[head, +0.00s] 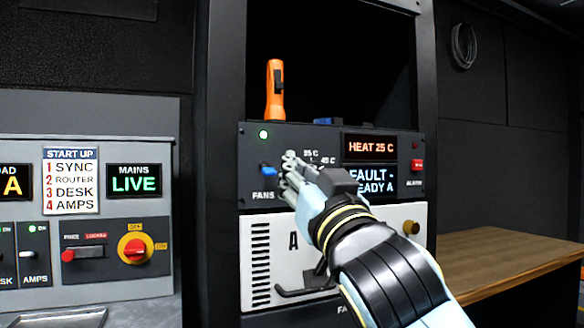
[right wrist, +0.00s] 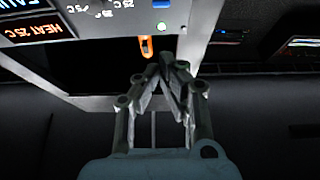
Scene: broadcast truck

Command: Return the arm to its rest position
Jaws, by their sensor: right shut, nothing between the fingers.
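My right gripper (head: 290,166) is shut and empty, with its fingertips together in front of the fans panel (head: 330,134), close to the blue fans switch (head: 268,170). In the right wrist view the closed fingers (right wrist: 168,62) point toward the panel, near the blue switch (right wrist: 161,4). I cannot tell whether the tips touch the panel. My right arm comes in from the lower right and covers part of the panel and the white unit (head: 261,236) below it. My left gripper is not in view.
An orange torch (head: 275,92) stands upright on the panel's top, in a dark rack bay. A wooden desk (head: 507,262) is at the right. A grey console (head: 85,170) with a red knob (head: 135,250) is at the left. A coiled cable (head: 463,46) hangs on the wall.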

